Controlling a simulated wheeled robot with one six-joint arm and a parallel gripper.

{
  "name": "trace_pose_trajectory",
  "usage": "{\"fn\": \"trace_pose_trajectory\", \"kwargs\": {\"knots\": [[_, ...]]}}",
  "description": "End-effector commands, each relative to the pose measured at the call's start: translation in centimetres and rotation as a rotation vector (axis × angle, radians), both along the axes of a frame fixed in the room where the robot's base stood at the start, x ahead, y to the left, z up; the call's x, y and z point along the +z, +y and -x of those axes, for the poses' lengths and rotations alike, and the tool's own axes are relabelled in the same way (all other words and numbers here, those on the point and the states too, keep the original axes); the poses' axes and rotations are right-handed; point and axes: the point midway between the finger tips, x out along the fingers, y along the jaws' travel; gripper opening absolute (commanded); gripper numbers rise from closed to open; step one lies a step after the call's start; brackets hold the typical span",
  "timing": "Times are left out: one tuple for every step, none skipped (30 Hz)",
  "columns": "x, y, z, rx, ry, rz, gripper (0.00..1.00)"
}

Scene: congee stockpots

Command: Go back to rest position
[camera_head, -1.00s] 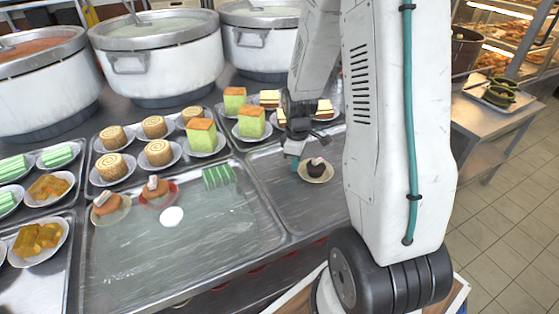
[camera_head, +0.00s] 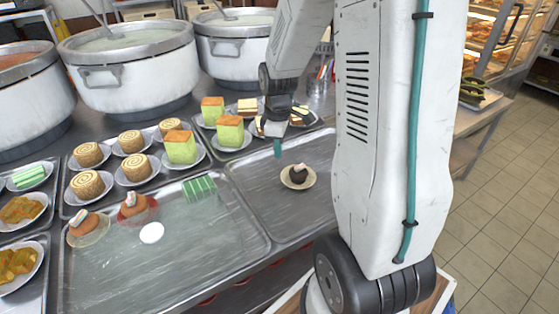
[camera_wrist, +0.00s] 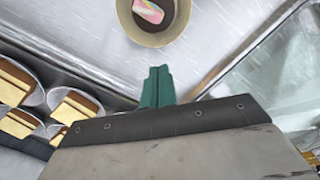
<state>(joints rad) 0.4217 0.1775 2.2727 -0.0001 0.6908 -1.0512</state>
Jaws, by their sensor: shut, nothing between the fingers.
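My gripper (camera_head: 277,148) hangs above the back part of the right front tray (camera_head: 285,208), with its teal fingertips together and empty. In the wrist view the shut teal fingers (camera_wrist: 157,88) point toward a small plate with a dark cupcake. That chocolate cupcake (camera_head: 298,173) sits on its plate on the tray, to the right of and in front of the gripper, and apart from it. In the wrist view the cupcake (camera_wrist: 149,12) shows a pink and white topping and is cut off by the top edge.
White stockpots (camera_head: 130,68) stand along the back. A side table (camera_head: 470,120) and glass display case stand at the right. Tiled floor (camera_head: 500,230) is clear there.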

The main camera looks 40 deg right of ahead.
Motion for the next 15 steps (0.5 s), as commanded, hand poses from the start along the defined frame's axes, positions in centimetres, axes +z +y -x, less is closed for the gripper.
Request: {"fn": "trace_pose_trajectory", "kwargs": {"knots": [[0.69,0.04,-0.07,0.001,-0.002,0.001,0.00],[0.94,0.06,-0.07,0.001,-0.002,0.001,0.00],[1.20,0.09,-0.07,0.002,-0.001,0.000,0.00],[1.36,0.11,-0.06,0.002,-0.001,0.001,0.00],[1.48,0.13,-0.04,0.002,0.000,0.000,0.00],[1.58,0.14,-0.02,0.002,0.001,-0.001,0.00],[1.62,0.15,-0.02,0.002,0.001,-0.001,0.00],[1.64,0.15,-0.02,0.002,0.001,0.000,0.00],[1.64,0.15,-0.02,0.002,0.001,0.000,0.00],[1.63,0.15,-0.02,0.002,0.001,0.000,0.00],[1.62,0.15,-0.02,0.002,0.001,0.000,0.00],[1.62,0.15,-0.02,-0.003,0.001,0.000,0.00],[1.61,0.15,-0.02,-0.011,0.001,0.000,0.00],[1.61,0.17,0.02,-0.025,0.003,-0.001,0.00],[1.60,0.23,0.17,-0.049,0.010,-0.004,0.00]]}}
